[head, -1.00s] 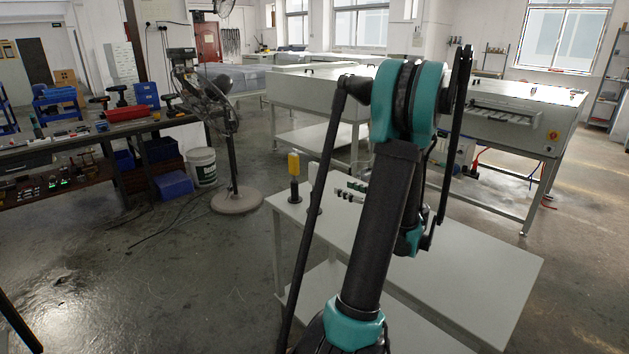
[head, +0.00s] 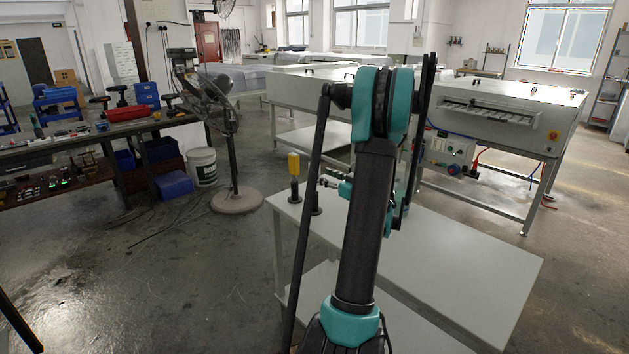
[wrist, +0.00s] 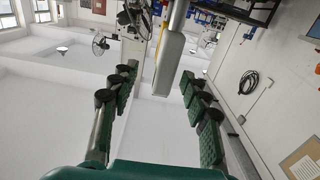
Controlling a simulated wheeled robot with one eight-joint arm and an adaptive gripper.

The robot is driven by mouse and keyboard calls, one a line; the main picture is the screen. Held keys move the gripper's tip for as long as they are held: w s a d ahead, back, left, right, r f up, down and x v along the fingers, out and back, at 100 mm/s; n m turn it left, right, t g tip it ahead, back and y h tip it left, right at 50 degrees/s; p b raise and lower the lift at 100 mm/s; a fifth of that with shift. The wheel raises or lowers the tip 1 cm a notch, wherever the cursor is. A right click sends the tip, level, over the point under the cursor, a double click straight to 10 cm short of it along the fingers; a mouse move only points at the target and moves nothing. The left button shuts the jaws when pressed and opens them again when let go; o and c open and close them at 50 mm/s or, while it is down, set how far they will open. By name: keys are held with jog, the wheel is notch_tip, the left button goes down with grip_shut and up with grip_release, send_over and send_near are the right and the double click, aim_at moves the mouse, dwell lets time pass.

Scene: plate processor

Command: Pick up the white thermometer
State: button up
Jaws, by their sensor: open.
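The white thermometer (wrist: 171,58) shows in the wrist view as a long pale body reaching down from the top, in the gap between the fingers. My gripper (wrist: 157,78) is open, with one green-padded finger on each side of it. I cannot tell whether either finger touches it. In the head view my gripper (head: 332,183) is partly hidden by my arm, above the far left end of the white table (head: 470,265). I cannot make out the thermometer clearly there.
A yellow-topped black tool (head: 294,166) stands upright at the table's far left corner, close left of my gripper. The table's right side is clear. A large grey machine (head: 510,120) stands behind, and a pedestal fan (head: 215,105) stands to the left.

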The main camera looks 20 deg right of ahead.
aim_at(318, 173)
jog(key=x, duration=0.5)
jog(key=shift+s+a+r, duration=0.1)
jog(key=shift+s+a, duration=0.05)
jog(key=shift+a, duration=0.2)
jog(key=shift+c, duration=0.6)
grip_shut()
